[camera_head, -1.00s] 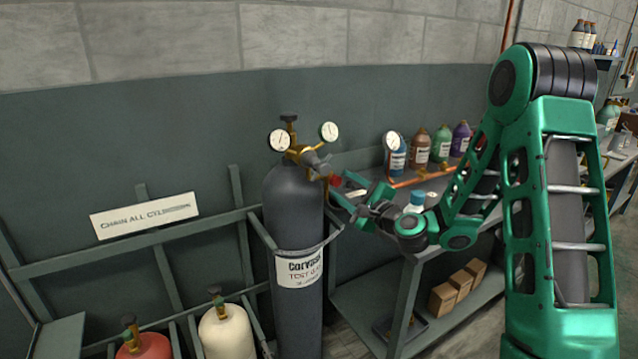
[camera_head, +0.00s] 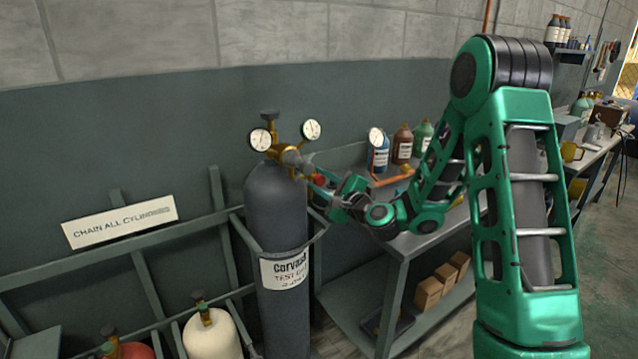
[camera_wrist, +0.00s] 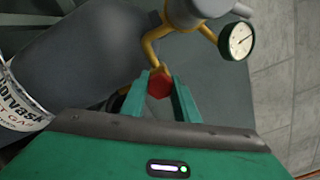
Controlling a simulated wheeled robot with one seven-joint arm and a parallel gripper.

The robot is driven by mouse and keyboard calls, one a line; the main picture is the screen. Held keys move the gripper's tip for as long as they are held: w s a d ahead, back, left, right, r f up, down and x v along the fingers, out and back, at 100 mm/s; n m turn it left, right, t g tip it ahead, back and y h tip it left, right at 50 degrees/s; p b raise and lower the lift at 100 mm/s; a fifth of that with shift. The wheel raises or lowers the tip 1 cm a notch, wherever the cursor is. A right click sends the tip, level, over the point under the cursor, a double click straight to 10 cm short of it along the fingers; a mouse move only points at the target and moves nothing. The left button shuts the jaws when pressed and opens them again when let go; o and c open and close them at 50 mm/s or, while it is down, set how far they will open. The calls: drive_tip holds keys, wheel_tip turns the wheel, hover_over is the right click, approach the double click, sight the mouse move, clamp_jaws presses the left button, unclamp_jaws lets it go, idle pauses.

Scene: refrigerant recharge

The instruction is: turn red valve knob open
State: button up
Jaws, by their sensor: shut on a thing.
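The red valve knob (camera_wrist: 160,84) sits between the two green fingers of my gripper (camera_wrist: 161,92) in the wrist view. My gripper is shut on it. In the head view the red knob (camera_head: 319,180) shows as a small patch beside the brass regulator (camera_head: 286,154), with my gripper (camera_head: 325,191) reaching it from the right. The regulator is on top of the dark grey cylinder (camera_head: 276,215) and carries two round gauges, one (camera_head: 261,139) on the left and one (camera_head: 311,130) on the right. My fingers hide part of the knob.
A workbench (camera_head: 428,238) stands right of the cylinder, with several bottles (camera_head: 402,145), another gauge and copper pipe on top, and cardboard boxes (camera_head: 430,291) on its lower shelf. A rack with a sign (camera_head: 119,221), a white cylinder (camera_head: 210,335) and a red one (camera_head: 137,351) is at left.

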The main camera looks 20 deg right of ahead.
drive_tip(key=shift+n, duration=0.3)
drive_tip(key=n, duration=0.3)
drive_tip(key=shift+n, duration=0.3)
drive_tip(key=n, duration=0.3)
drive_tip(key=shift+n, duration=0.4)
drive_tip(key=n, duration=0.4)
drive_tip(key=shift+f, duration=0.1)
drive_tip(key=n, duration=0.4)
drive_tip(key=shift+s, duration=0.1)
drive_tip(key=n, duration=0.6)
drive_tip(key=shift+f, duration=0.1)
drive_tip(key=n, duration=0.6)
drive_tip(key=shift+n, duration=0.3)
